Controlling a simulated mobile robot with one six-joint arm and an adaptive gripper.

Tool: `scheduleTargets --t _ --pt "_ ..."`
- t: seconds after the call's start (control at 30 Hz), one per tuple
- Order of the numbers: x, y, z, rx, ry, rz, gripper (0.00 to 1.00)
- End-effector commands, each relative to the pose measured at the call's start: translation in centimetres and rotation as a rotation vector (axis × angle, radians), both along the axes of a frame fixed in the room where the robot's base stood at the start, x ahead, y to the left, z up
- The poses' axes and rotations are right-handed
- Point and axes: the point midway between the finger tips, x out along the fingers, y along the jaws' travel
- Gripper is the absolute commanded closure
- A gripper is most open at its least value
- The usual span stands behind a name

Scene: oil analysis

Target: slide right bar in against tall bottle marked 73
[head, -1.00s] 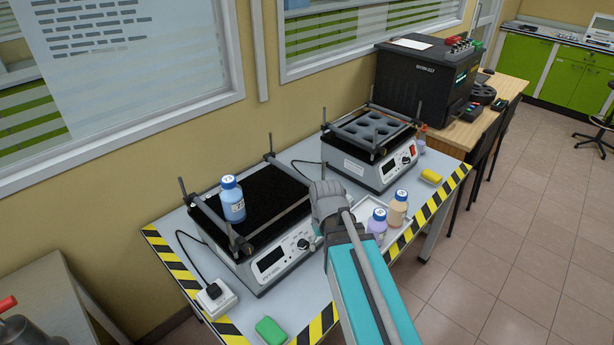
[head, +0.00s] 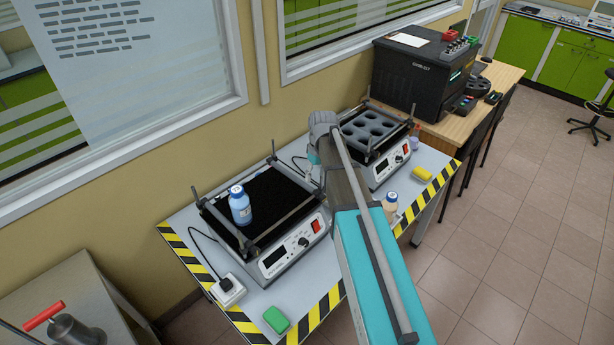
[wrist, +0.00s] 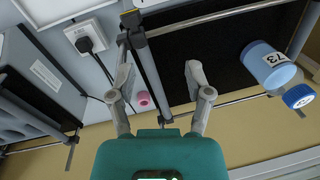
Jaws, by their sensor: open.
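The tall blue bottle marked 73 (wrist: 275,65) stands on the black mat of the near shaker, well apart from the right bar. In the head view the bottle (head: 240,207) is near the left bar. The right bar (wrist: 150,75) runs along the shaker's right side; it also shows in the head view (head: 290,171). My gripper (wrist: 160,72) is open, with one finger on each side of the right bar. Whether a finger touches the bar I cannot tell. In the head view my arm hides part of the gripper and the shaker's right side.
The second shaker (head: 385,158), with a holed rack, stands to the right. A tan bottle (head: 390,203) and a yellow block (head: 422,173) are near the table's right edge. A green block (head: 276,319) lies at the front. Bare mat (wrist: 225,65) lies between bar and bottle.

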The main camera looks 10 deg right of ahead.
Motion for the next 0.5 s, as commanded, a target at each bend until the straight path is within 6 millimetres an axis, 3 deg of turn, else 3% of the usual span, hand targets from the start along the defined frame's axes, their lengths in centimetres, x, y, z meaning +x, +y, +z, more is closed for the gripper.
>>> scheduleTargets --t 0.03,0.1,0.2,0.5 --pt "2.0 -0.3 1.3 0.009 0.003 0.025 0.35" --pt "4.1 -0.6 2.0 0.027 0.009 0.075 0.35" --pt "5.9 -0.9 2.6 0.047 0.014 0.129 0.35" --pt "7.3 -1.2 3.1 0.067 0.018 0.184 0.35"
